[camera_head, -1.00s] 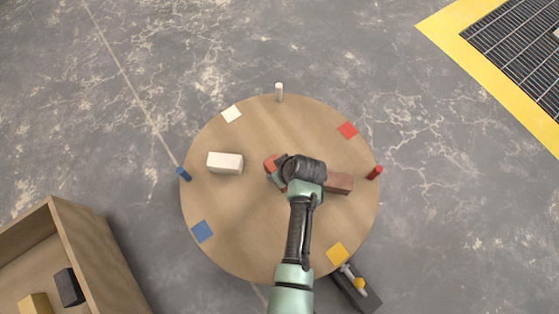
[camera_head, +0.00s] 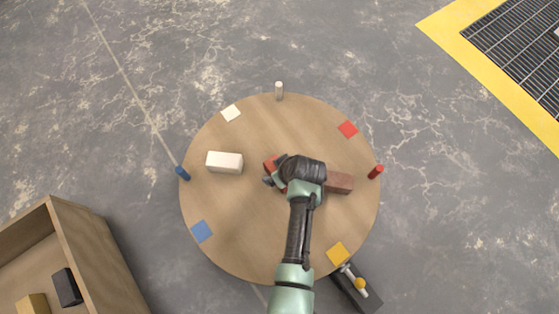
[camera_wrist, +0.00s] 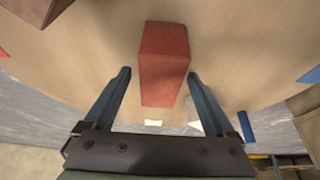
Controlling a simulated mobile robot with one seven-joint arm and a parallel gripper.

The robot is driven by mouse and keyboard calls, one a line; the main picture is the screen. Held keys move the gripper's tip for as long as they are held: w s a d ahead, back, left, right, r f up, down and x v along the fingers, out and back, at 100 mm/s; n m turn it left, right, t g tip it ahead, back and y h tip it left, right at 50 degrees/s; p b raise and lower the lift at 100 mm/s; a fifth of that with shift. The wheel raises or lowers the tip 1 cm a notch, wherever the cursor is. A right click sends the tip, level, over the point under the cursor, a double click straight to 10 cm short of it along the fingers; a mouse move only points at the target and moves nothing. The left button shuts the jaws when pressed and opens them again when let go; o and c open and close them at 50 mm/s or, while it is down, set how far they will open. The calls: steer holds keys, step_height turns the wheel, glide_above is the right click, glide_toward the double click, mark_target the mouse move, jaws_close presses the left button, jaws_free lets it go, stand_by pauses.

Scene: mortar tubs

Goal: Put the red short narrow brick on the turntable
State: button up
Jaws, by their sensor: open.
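The red brick (camera_wrist: 163,60) lies on the wooden turntable (camera_wrist: 230,45) in the wrist view. My gripper (camera_wrist: 159,75) is open, with one finger on each side of the brick and a visible gap to each. In the head view my gripper and wrist hide most of the red brick (camera_head: 269,164); only its left end shows on the turntable (camera_head: 240,240). Whether the fingers reach down beside the brick or stay above it is hard to tell.
A brownish-red brick (camera_head: 340,183) lies right of my gripper and a white brick (camera_head: 224,162) lies left, both on the turntable. Coloured pegs and patches mark its edge. A wooden box (camera_head: 92,250) with a black and a yellow brick stands at lower left.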

steer(key=shift+s, duration=0.1)
steer(key=p+v, duration=0.9)
steer(key=v, duration=0.4)
steer(key=shift+a, duration=0.1)
